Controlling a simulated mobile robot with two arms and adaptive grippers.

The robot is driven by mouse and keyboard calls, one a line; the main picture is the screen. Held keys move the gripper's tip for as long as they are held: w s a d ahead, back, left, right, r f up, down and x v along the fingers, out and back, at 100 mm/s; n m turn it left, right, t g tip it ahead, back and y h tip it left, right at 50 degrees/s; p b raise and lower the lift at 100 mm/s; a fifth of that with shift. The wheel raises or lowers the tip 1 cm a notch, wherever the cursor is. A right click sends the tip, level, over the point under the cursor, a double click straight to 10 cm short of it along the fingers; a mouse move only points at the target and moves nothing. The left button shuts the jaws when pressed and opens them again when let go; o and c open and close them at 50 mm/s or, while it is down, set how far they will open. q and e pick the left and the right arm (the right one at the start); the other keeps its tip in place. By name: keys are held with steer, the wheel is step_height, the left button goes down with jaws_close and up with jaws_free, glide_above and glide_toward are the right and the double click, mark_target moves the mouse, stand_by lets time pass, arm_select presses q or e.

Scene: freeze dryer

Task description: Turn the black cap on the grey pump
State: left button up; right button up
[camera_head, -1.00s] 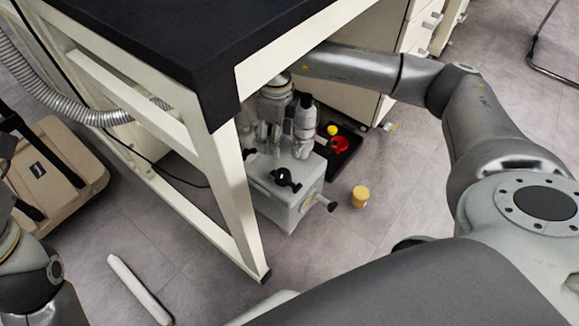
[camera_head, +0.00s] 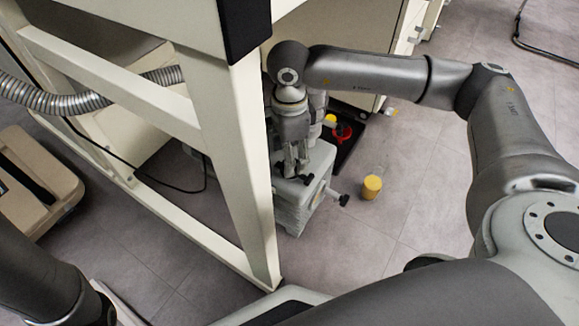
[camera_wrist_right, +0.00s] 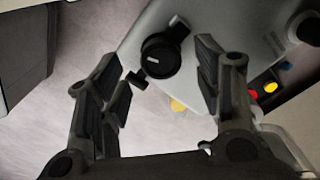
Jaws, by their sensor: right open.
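The grey pump (camera_head: 318,165) stands on the floor beside the white table leg, which hides part of it in the head view. In the right wrist view its light body (camera_wrist_right: 225,30) carries a round black cap (camera_wrist_right: 160,58) with a side tab. My right gripper (camera_head: 297,170) points down over the pump top. In the right wrist view the open fingers (camera_wrist_right: 160,75) lie on either side of the cap, with visible gaps. A smaller black knob (camera_head: 343,200) sticks out of the pump's side. My left arm shows at lower left; its gripper is out of frame.
A yellow-capped jar (camera_head: 372,186) stands on the floor right of the pump. A black tray (camera_head: 350,146) with red and yellow items lies behind. Floor on the right is clear.

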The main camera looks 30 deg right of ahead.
steer(key=shift+f+b, duration=0.6)
steer(key=shift+f, duration=0.9)
steer(key=c, duration=1)
